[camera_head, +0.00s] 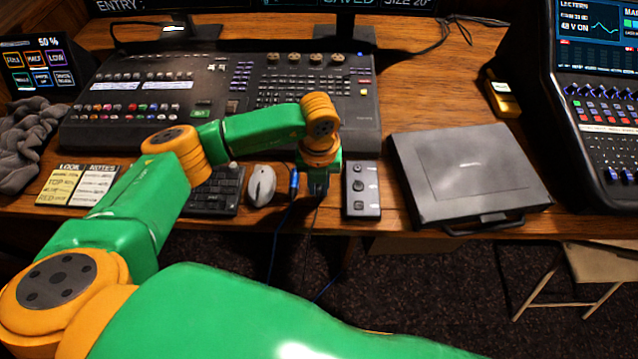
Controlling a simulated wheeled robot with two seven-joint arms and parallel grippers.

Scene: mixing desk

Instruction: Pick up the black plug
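My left arm reaches from the left over the desk. Its gripper (317,192) points down at the desk's front edge, between a blue plug and a small black button box. The gripper's dark fingers are small and seen from above, so whether they are open or shut is unclear. A thin dark cable (312,225) hangs over the edge just below them. The black plug itself cannot be made out apart from the dark fingers. The blue plug (293,180) lies just left of the gripper, its blue cable hanging down. My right gripper is out of view.
The button box (361,190) is close to the gripper's right, a grey mouse (261,186) and keyboard (217,192) to its left. A mixing desk (240,85) stands behind. A black case (468,175) lies to the right. Some bare wood (430,105) shows behind the case.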

